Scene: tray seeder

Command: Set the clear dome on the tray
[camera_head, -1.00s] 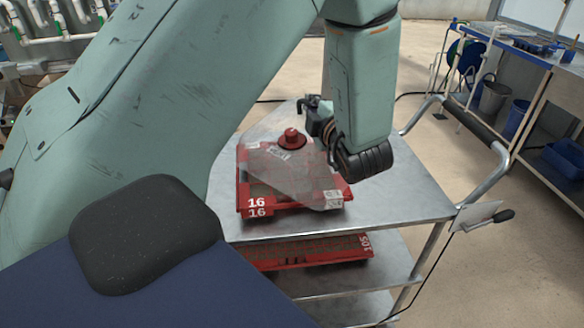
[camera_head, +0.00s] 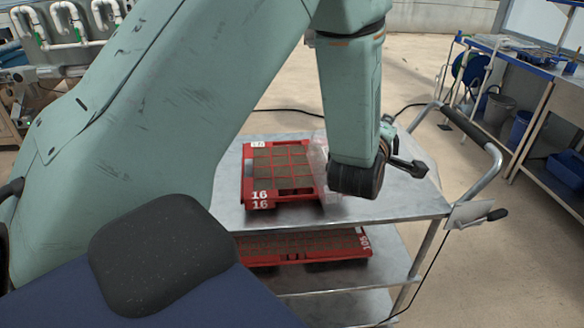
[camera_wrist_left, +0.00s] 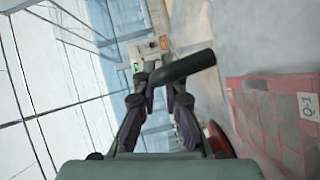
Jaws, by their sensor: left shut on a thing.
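The red tray (camera_head: 249,194), marked 16, lies on the cart's top shelf with its soil cells bare. The clear dome (camera_head: 324,168) is off to the tray's right, tilted and partly hidden behind my left forearm. My left gripper (camera_wrist_left: 158,102) is shut on the dome; the exact grip is unclear, and the head view largely hides it behind the forearm. In the left wrist view the dome (camera_wrist_left: 308,106), with a Q-1 label, fills the right side, and a red knob (camera_wrist_left: 218,138) shows partly behind a finger. My right gripper is not in view.
The metal cart (camera_head: 410,200) has free room on its top shelf right of the tray. Its black handle (camera_head: 467,124) rises at the right. Another red tray (camera_head: 310,247) is on the shelf below. A workbench with buckets stands further right.

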